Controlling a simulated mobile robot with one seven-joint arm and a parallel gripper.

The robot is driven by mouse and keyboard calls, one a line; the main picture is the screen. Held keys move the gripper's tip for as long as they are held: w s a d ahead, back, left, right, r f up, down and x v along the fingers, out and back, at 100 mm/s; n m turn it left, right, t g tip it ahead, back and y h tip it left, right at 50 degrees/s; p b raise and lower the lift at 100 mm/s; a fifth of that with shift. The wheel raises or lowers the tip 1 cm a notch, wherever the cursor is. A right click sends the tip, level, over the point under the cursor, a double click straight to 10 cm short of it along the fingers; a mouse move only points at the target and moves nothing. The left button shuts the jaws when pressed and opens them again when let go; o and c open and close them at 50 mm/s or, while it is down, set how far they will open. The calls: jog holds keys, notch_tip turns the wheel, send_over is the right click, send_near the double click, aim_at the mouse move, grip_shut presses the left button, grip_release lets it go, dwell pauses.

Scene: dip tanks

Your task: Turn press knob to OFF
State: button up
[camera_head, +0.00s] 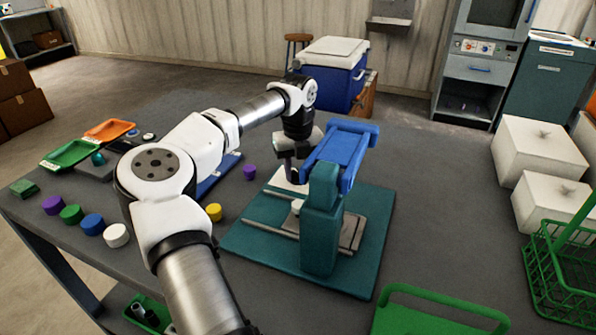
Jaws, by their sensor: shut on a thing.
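The press (321,215) stands on a teal base plate (262,247) on the grey table. It has an upright teal column and a blue top arm (345,152). My gripper (291,179) points down at the far left side of the press, beside the blue arm and over a white panel (284,181). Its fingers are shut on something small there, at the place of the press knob. The knob itself and its OFF mark are hidden by the fingers and too small to make out.
Purple, green, blue, white and yellow (214,212) cylinders stand on the table (440,217) at left. Green (70,153) and orange (110,130) trays lie farther back. White boxes (538,150) and a green basket (562,262) are at right.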

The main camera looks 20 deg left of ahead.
aim_at(298, 172)
jog(key=shift+n, duration=0.6)
jog(key=o, duration=1)
notch_tip(298, 172, up, 14)
jog(key=b, duration=0.1)
jog(key=shift+f, duration=0.1)
